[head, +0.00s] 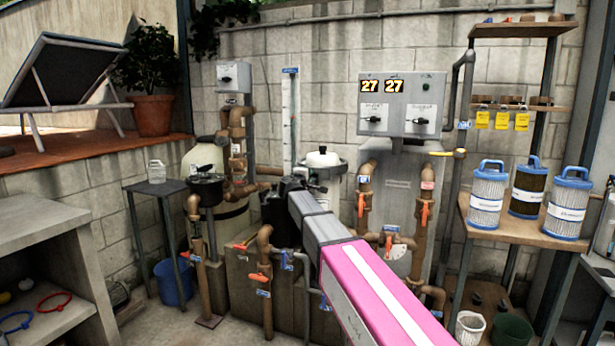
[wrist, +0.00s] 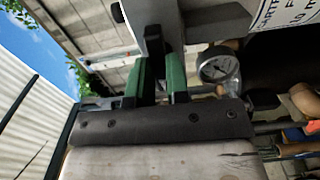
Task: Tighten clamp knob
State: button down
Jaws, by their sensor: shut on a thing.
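My gripper (wrist: 161,85) has its two green fingers close together in the wrist view, shut on the clamp knob. The knob is mostly hidden between the fingers, and I cannot make out its shape or how far it is turned. A grey upright piece (wrist: 153,42) shows just beyond the fingertips. In the head view, my arm reaches in from the lower right and its dark end is beside the filter tank (head: 321,176) with the white domed lid (head: 322,158). The arm hides the clamp there. A round pressure gauge (wrist: 218,66) is right of the fingers in the wrist view.
Brown pipes with orange-handled valves (head: 259,278) stand close in front of and around the tank. A grey control box (head: 402,104) showing 27 and 27 is on the wall behind. Filter cartridges (head: 488,195) stand on the right shelf. A blue bucket (head: 173,282) is at left.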

jog(key=m, duration=1.8)
jog(key=c, duration=1)
grip_release()
jog(key=v, duration=0.7)
